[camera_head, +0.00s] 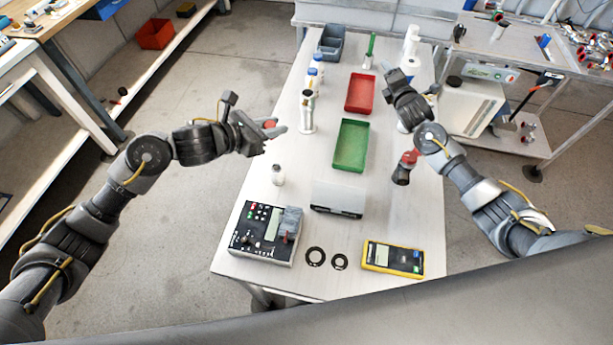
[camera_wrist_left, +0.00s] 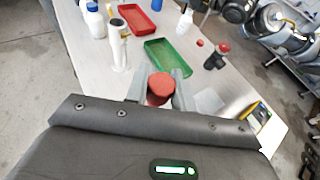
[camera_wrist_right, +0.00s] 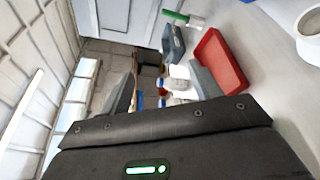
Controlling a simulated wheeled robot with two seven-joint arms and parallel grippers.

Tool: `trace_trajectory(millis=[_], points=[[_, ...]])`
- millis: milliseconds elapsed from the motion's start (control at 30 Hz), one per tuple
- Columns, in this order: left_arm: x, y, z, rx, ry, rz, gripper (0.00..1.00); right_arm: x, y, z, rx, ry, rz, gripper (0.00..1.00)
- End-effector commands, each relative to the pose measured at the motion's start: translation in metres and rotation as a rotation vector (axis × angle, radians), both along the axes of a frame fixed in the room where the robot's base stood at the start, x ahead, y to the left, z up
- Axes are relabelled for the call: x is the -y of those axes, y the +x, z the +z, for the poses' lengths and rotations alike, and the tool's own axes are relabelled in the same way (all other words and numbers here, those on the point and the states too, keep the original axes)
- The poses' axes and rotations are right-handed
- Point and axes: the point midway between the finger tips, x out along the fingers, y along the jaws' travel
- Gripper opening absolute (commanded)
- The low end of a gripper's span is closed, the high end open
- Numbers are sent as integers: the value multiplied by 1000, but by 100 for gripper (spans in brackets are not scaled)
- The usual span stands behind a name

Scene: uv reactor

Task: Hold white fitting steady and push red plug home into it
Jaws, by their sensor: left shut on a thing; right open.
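My left gripper (camera_head: 275,129) is shut on the red plug (camera_head: 270,124), raised in the air over the left edge of the white table. In the left wrist view the plug (camera_wrist_left: 160,84) sits between the two fingers, its round red face showing. A white upright piece that looks like the white fitting (camera_head: 307,118) stands on the table just right of the left gripper. It also shows in the left wrist view (camera_wrist_left: 117,48), apart from the plug. My right gripper (camera_head: 388,74) is open and empty above the right side of the table, away from the fitting.
A green tray (camera_head: 350,146) and a red tray (camera_head: 360,93) lie mid-table. A control box (camera_head: 265,232), a yellow meter (camera_head: 393,258) and two black rings are at the near edge. White bottles stand farther back.

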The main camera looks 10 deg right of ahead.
Motion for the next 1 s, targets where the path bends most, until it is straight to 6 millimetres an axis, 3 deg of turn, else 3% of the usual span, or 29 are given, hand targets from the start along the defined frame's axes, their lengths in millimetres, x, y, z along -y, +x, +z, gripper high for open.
trace_trajectory(millis=[33,167,300,433,600,700,833,1000], points=[[0,0,0,0,0,0,3,-33,2,7,27,-17,53,63],[0,0,0,0,0,0,3,-110,-15,-1,53,-236,273,63],[0,0,0,0,0,0,3,-181,-58,-34,74,-537,560,63],[0,0,0,0,0,0,3,-230,-109,-67,120,-764,804,63],[0,0,0,0,0,0,3,-268,-171,-101,198,-960,1045,63],[0,0,0,0,0,0,3,-279,-197,-114,237,-1029,1138,63],[0,0,0,0,0,0,3,-287,-218,-123,272,-1075,1207,63],[0,0,0,0,0,0,3,-290,-225,-127,285,-1092,1233,63]])
